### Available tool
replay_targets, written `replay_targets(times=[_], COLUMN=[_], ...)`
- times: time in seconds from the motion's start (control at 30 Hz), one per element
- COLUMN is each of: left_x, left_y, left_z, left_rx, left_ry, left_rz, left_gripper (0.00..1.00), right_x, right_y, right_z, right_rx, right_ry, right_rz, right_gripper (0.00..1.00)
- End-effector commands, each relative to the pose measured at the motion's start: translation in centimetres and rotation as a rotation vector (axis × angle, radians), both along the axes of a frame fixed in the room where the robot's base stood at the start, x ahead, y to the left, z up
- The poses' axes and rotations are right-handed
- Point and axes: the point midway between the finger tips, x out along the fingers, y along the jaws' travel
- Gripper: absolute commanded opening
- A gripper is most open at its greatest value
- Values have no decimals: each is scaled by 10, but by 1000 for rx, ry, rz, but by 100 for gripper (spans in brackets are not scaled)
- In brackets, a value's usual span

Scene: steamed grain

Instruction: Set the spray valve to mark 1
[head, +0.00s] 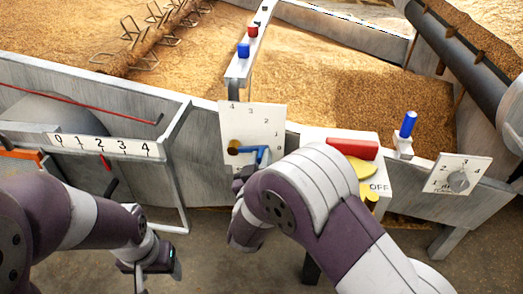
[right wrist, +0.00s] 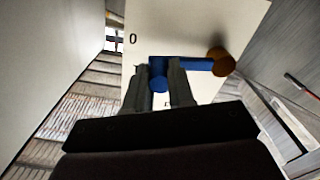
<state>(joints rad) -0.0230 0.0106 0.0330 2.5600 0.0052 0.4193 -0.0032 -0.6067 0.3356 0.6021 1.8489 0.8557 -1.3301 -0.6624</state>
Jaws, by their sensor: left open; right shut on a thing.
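The spray valve is a white plate (head: 262,117) with marks 4 to 0 in an arc. Its brown hub (head: 233,147) carries a blue lever (head: 248,150) that points right, toward the low end of the scale; the exact mark is hard to tell. In the right wrist view, the blue lever (right wrist: 196,64) runs from the brown hub (right wrist: 221,61) to my right gripper (right wrist: 160,75), which is shut on its end. Mark 0 shows just beyond it; another mark is partly hidden. My left gripper (head: 155,268) is open and empty, low at left.
A 0-to-4 scale (head: 103,146) with a red pointer is on the left panel. A box (head: 372,187) with a red bar, yellow knob and OFF label stands right of the valve. A grey dial (head: 458,181) is further right. Grain (head: 300,85) lies behind the wall.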

Motion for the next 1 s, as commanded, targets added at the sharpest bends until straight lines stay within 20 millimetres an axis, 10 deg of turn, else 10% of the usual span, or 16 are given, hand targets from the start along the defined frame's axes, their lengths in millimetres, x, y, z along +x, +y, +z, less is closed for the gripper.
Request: replay_targets(times=[0.17,0.57,0.6,0.67,1.0], left_x=[0,0,0,0,0], left_y=[0,0,0,0,0], left_z=[45,46,46,46,48], left_rx=[0,0,0,0,0], left_ry=[0,1,1,1,1], left_rz=[0,0,0,0,0], left_gripper=[67,67,67,67,67], right_x=[1,1,1,1,-2], right_y=[4,5,5,5,6], right_z=[22,17,17,17,17], right_rx=[-141,-188,-188,-188,-189], right_ry=[29,35,35,36,39], right_rz=[2,1,1,2,2], right_gripper=[0,0,33,48,48])
